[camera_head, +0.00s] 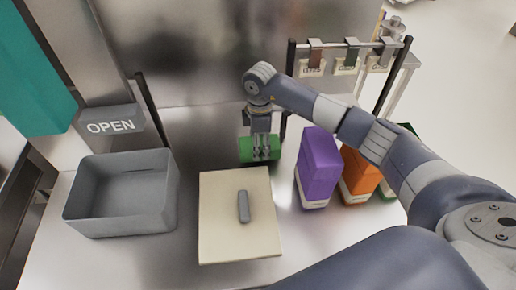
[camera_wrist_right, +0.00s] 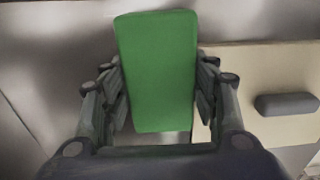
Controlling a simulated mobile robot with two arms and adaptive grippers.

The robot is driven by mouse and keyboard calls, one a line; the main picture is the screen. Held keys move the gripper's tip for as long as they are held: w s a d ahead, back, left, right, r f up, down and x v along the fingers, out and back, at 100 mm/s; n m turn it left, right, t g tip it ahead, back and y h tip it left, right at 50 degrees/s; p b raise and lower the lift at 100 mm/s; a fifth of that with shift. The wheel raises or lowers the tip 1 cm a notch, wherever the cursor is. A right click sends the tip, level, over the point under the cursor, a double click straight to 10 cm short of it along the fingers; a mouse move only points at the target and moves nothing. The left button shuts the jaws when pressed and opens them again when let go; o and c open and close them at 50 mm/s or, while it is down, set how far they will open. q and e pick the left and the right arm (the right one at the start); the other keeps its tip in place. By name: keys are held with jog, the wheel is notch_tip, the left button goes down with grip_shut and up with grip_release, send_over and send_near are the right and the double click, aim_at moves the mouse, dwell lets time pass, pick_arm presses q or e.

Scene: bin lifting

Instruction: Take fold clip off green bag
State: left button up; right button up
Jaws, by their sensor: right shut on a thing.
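The green bag (camera_head: 246,150) is at the back of the counter, just behind the cream board. My right gripper (camera_head: 262,151) comes down over it and is shut on it. In the right wrist view the green bag (camera_wrist_right: 158,65) fills the space between the two fingers. A grey bar that looks like the fold clip (camera_head: 243,207) lies on the cream board (camera_head: 222,240), apart from the bag; it also shows in the right wrist view (camera_wrist_right: 287,104). No clip shows on the visible faces of the bag. My left gripper is not in view.
A grey open bin (camera_head: 120,205) stands left of the board, under an "OPEN" sign (camera_head: 110,126). A purple bag (camera_head: 317,165) and an orange bag (camera_head: 358,176) stand right of the board, close to my right arm. A rail (camera_head: 345,44) with hanging clips is behind.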

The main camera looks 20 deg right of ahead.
notch_tip(320, 180, down, 2)
jog(key=shift+f, duration=0.2)
jog(key=shift+f, duration=0.1)
jog(key=shift+f, duration=0.1)
jog(key=o, duration=1.2)
jog(key=shift+c, duration=0.2)
